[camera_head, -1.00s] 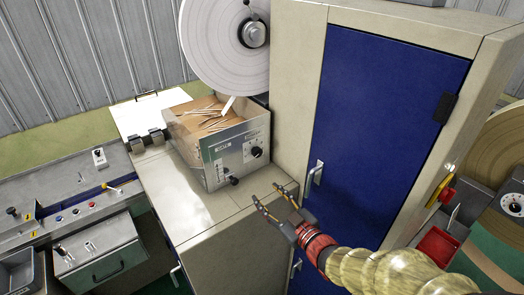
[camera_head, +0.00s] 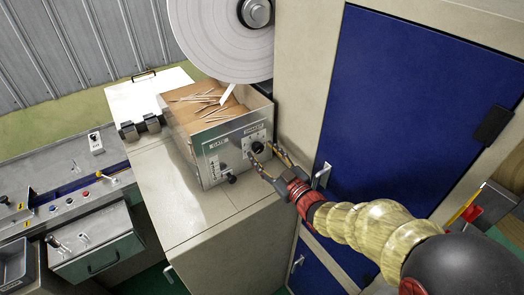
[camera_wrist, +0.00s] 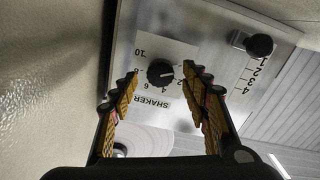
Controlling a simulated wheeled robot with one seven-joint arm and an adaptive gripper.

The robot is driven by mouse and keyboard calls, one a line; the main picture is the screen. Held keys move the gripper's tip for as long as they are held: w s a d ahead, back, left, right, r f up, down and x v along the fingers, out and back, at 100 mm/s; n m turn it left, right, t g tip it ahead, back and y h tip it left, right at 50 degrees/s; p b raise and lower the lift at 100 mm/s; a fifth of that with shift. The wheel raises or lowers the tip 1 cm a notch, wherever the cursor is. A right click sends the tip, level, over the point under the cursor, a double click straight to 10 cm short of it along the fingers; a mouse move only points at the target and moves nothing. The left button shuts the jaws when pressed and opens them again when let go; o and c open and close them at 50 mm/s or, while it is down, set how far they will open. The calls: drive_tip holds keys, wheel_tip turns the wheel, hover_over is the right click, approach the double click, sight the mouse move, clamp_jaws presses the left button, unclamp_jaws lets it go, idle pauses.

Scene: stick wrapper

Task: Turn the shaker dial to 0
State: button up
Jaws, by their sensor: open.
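The shaker dial (camera_wrist: 160,72) is a round black knob on a white scale plate marked with numbers and the word SHAKER, seen upside down in the wrist view. In the head view the dial (camera_head: 258,147) sits on the right part of the metal box's front panel. My gripper (camera_wrist: 158,80) is open, with one ridged yellow finger on each side of the dial in the picture and nothing held. In the head view my gripper (camera_head: 262,156) is close in front of the panel. I cannot tell whether a fingertip touches the dial.
A second black knob (camera_wrist: 259,45) on a slot scale is on the same panel. The metal box (camera_head: 207,158) holds loose sticks and stands on a beige cabinet (camera_head: 190,215). A tall cabinet with a blue door (camera_head: 400,110) is close on the right. A large white roll (camera_head: 215,40) hangs behind.

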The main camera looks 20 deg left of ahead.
drive_tip(key=shift+x, duration=0.8)
drive_tip(key=shift+s, duration=0.1)
drive_tip(key=c, duration=0.3)
drive_tip(key=c, duration=0.8)
drive_tip(key=shift+c, duration=0.2)
drive_tip(key=shift+f+m+b, duration=0.1)
drive_tip(key=shift+m+b, duration=0.3)
drive_tip(key=shift+b, duration=0.15)
drive_tip(key=o, duration=1.1)
drive_tip(key=shift+o, duration=0.2)
